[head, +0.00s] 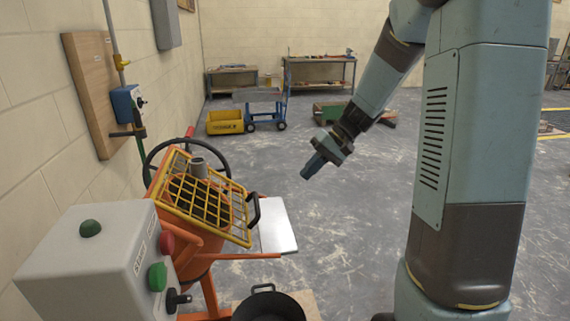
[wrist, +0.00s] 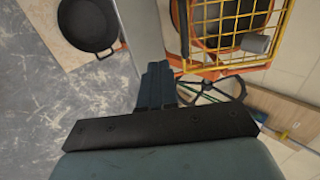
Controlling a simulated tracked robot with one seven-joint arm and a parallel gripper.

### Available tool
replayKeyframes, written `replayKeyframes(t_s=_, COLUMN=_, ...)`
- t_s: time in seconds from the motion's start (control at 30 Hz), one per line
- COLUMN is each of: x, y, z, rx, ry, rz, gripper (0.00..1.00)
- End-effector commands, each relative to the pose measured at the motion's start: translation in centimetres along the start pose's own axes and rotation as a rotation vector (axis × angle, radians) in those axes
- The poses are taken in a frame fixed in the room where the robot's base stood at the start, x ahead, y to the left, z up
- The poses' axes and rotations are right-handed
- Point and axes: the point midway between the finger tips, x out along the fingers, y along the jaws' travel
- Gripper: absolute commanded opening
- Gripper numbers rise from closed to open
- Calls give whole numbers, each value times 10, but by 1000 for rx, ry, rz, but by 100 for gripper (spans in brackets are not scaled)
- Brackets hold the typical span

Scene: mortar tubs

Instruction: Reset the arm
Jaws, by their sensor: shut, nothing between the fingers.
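My gripper (head: 312,166) hangs from my raised arm in the middle of the head view, pointing down and left over the floor. Its blue fingers are together with nothing between them. In the wrist view my gripper (wrist: 156,70) also shows shut, in front of a light grey board. It is apart from the orange mixer (head: 200,200), which stands to its left in the head view with a yellow grid guard (head: 232,234) on top.
A grey control box (head: 95,262) with green and red buttons stands at the front left. A black tub (head: 268,306) sits on a wooden board at the bottom. A yellow tub (head: 225,122), a blue cart (head: 266,118) and workbenches (head: 320,72) stand farther back. Open floor lies between.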

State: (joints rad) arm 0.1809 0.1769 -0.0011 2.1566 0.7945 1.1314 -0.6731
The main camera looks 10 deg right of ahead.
Motion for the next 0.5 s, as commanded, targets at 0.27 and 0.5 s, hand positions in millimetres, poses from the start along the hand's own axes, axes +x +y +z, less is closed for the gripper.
replayKeyframes(t_s=0.27, x=-25, y=-24, z=42, rx=-35, ry=24, rz=131, gripper=0)
replayKeyframes(t_s=0.5, x=-49, y=-40, z=89, rx=-65, ry=73, rz=278, gripper=0)
